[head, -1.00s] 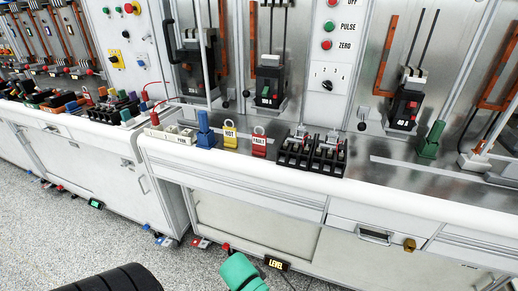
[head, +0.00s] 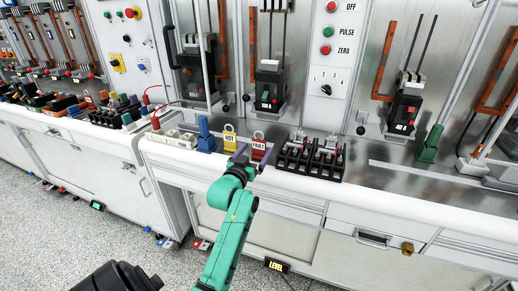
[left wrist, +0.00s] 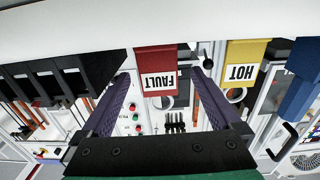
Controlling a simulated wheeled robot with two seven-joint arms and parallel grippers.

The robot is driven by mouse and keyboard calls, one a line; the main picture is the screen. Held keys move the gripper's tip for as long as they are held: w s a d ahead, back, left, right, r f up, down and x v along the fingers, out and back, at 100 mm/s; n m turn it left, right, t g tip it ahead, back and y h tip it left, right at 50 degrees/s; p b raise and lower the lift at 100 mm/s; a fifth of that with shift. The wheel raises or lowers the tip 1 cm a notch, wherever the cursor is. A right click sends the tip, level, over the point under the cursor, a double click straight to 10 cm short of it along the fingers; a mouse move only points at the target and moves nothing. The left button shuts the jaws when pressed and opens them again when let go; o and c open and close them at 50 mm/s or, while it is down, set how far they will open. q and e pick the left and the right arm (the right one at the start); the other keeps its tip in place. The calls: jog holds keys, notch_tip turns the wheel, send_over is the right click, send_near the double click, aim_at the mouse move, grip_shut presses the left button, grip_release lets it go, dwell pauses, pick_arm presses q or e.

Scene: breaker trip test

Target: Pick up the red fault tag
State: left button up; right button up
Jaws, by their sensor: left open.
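The red fault tag (head: 258,145), with a white FAULT label and a ring on top, stands on the bench ledge between the yellow HOT tag (head: 229,138) and a black terminal block (head: 310,157). It also shows upside down in the left wrist view (left wrist: 156,62). My left gripper (head: 248,156) is at the tag's front. In the left wrist view its two purple fingers (left wrist: 158,78) are apart, one on each side of the tag, with no clear contact. My right gripper is not in view.
A blue clamp (head: 205,136) stands left of the yellow tag. A green clamp (head: 429,145) stands farther right. Breakers and a control panel (head: 328,60) line the back wall. The ledge right of the terminal block (head: 385,155) is mostly bare.

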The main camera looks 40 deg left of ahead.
aim_at(259, 147)
pick_arm(q)
jog(key=x, duration=0.2)
jog(key=p+x, duration=0.1)
jog(key=x, duration=0.2)
jog(key=shift+w+r, duration=0.1)
jog(key=shift+r, duration=0.15)
jog(key=shift+w+a+f, duration=0.1)
jog(key=shift+w+f, duration=0.1)
jog(key=shift+w, duration=0.2)
jog(key=shift+s+r, duration=0.1)
jog(key=shift+s, duration=0.05)
jog(key=c, duration=1)
grip_shut()
notch_tip(259, 147, up, 20)
jog(key=b, duration=0.1)
